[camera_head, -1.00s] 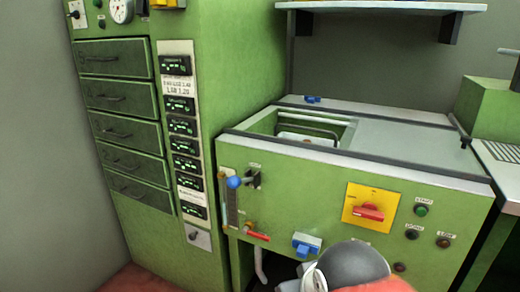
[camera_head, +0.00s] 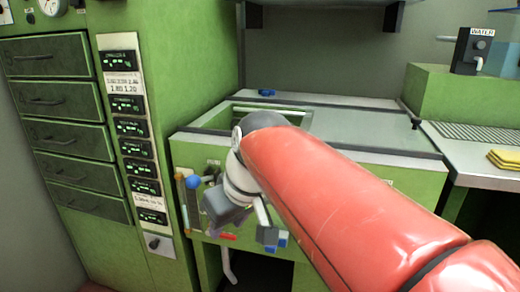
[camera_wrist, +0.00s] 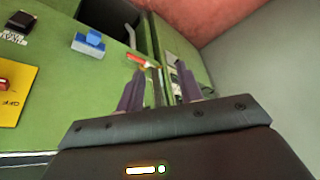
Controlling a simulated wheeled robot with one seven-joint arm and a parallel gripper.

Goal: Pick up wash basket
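The wash basket cannot be made out now. The sunken basin (camera_head: 222,116) in the green machine's top shows only in part, with my red arm covering much of its front. My gripper (camera_head: 224,212) is in front of the machine's front panel, below the basin's rim, and its fingers are hard to see there. In the wrist view my gripper (camera_wrist: 160,88) has its two purple-grey fingers apart with nothing between them. They point towards the green panel near a red-handled lever (camera_wrist: 141,61); whether they touch it cannot be told.
A tall green cabinet (camera_head: 180,60) stands to the left. A shelf (camera_head: 330,12) hangs above the machine. A blue-tipped control (camera_head: 194,182) sticks out beside my gripper; a blue switch (camera_wrist: 88,44) shows in the wrist view. Yellow cloths (camera_head: 506,158) lie at right.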

